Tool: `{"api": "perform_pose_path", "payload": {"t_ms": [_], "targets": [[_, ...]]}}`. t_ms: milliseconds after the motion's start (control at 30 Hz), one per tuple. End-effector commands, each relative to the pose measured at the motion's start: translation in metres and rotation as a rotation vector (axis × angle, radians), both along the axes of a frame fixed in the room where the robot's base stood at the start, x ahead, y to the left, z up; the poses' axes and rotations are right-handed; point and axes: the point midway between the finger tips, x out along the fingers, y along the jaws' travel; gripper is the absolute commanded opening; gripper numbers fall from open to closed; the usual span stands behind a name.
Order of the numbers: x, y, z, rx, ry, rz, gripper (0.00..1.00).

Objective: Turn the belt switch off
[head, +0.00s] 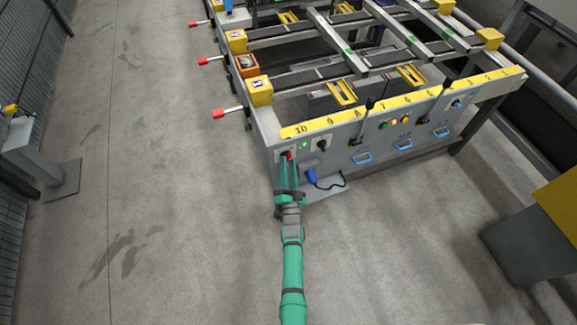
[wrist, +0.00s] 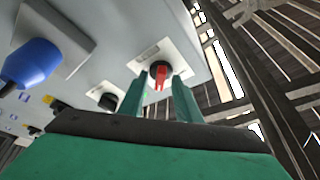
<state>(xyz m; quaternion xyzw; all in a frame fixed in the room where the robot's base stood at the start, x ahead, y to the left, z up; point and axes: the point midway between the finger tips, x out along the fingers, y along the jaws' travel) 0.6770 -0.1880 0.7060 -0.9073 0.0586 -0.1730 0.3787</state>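A rotary switch with a red handle (wrist: 160,76) on a black base sits on a pale plate on the machine's grey front panel. In the head view the red switch (head: 289,155) is at the panel's left end, partly hidden by my gripper. Its label is too small to read. My gripper (wrist: 158,92) is open, with one green finger on each side of the red handle and visible gaps between. In the head view my gripper (head: 289,166) reaches up to the panel from below. A green lamp (head: 304,144) is lit beside the switch.
A black knob (wrist: 109,100) sits beside the red switch. A blue plug (wrist: 30,62) sticks out from the panel at the wrist view's left. Levers, colored buttons (head: 394,122) and blue handles line the panel to the right.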

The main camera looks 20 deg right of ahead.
Motion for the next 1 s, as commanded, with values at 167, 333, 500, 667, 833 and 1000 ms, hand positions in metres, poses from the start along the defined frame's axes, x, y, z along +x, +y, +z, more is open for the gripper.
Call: {"api": "perform_pose_path", "payload": {"t_ms": [167,333,500,667,833,1000], "targets": [[-0.0001,0.0007,0.0000,0.000,0.000,0.001,0.23],[-0.0008,-0.0012,0.0002,-0.001,-0.001,-0.002,0.00],[-0.0012,-0.0023,0.0004,-0.005,-0.002,-0.003,0.00],[-0.0017,-0.0034,0.0005,-0.036,-0.005,-0.005,0.00],[-0.0015,-0.0041,-0.0004,-0.120,-0.007,-0.004,0.00],[-0.0015,-0.0061,-0.0013,-0.253,-0.012,-0.006,0.00]]}}
